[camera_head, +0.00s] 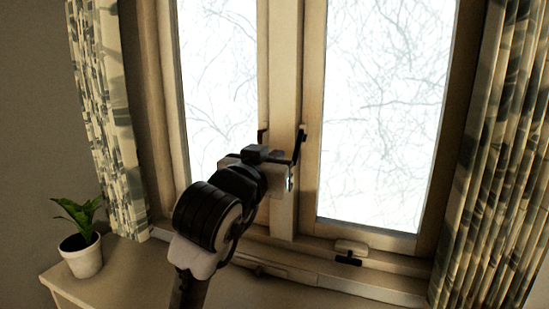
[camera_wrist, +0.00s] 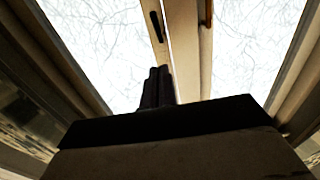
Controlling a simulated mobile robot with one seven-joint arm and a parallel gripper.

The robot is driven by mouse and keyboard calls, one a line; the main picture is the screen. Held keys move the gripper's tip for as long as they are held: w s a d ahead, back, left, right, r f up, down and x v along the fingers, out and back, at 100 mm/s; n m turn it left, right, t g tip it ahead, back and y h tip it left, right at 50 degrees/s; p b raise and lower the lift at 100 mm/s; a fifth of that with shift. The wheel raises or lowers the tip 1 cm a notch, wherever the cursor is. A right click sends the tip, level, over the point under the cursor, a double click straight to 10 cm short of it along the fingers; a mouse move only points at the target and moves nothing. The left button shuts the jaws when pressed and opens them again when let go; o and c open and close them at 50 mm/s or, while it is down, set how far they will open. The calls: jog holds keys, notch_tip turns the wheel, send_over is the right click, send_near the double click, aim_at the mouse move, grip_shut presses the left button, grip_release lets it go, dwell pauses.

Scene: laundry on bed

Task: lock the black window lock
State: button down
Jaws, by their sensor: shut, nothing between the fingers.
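A black window lock (camera_head: 301,135) sits upright on the inner frame of the right pane, beside the middle post. A narrow black lock piece also shows in the wrist view (camera_wrist: 156,27), ahead of the fingers. My gripper (camera_head: 285,158) is in front of the middle post, just below and left of the black lock in the head view. Its fingers (camera_wrist: 157,86) are together and empty in the wrist view. I cannot tell whether they touch the lock. The lock's lower part is hard to separate from my dark fingers.
A darker brownish handle (camera_head: 262,136) is left of the middle post. A black and pale latch (camera_head: 348,254) is on the lower right frame. Patterned curtains (camera_head: 493,150) hang at both sides.

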jog(key=p, duration=0.2)
send_near(296, 151)
jog(key=w+d+r, duration=0.1)
jog(key=w+r, duration=0.2)
jog(key=shift+w+d+f+p, duration=0.15)
jog(key=shift+w+f+p, duration=0.05)
jog(key=shift+w+f, duration=0.35)
jog(key=shift+w+d+f+p, duration=0.2)
jog(key=shift+w+f, duration=0.35)
jog(key=shift+f, duration=0.05)
jog(key=shift+w+f, duration=0.2)
jog(key=shift+f, duration=0.05)
